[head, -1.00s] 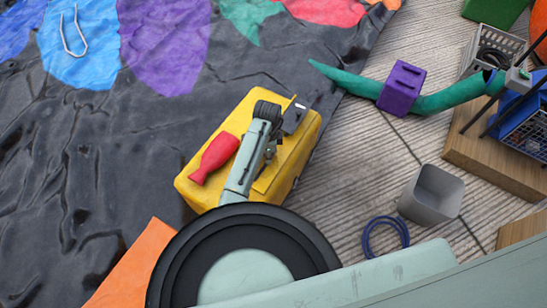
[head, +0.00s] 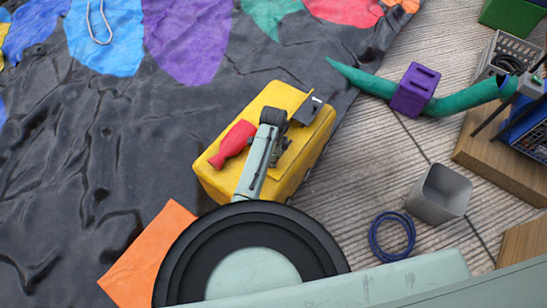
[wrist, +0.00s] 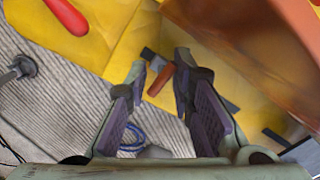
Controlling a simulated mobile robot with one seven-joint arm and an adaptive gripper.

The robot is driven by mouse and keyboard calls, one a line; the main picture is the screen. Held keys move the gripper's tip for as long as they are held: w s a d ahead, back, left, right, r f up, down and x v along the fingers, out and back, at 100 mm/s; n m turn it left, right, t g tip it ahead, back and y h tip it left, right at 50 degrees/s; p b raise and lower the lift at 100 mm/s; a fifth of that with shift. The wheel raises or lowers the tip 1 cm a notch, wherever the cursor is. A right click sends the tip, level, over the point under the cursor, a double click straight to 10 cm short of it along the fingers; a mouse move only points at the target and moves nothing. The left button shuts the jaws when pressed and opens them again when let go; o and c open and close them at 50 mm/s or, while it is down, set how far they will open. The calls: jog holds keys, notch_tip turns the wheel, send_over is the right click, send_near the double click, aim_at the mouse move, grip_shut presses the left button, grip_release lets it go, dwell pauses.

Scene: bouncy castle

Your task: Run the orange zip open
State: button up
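A yellow block-like bag or case (head: 228,178) lies at the middle of the head view, under my arm. In the wrist view its yellow surface (wrist: 110,50) fills the upper part. A small orange-brown tab (wrist: 160,80), which looks like the zip pull, lies between my fingertips beside a dark strip (wrist: 228,104). My gripper (wrist: 161,70) is open, with a fingertip on each side of the tab and gaps visible. I cannot tell whether either finger touches it. In the head view my arm hides the fingertips and the tab.
A red bottle-shaped thing (head: 233,143) lies on the yellow block. A large orange-brown surface (wrist: 260,35) is close at the wrist view's upper right. A grey bin (head: 440,193), a blue coil (head: 391,238) and a green tube (head: 450,99) with a purple block (head: 414,90) lie right.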

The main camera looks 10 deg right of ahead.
jog(key=shift+o, duration=1.1)
jog(key=shift+s+a, duration=0.1)
jog(key=shift+r, duration=0.1)
notch_tip(320, 180, up, 12)
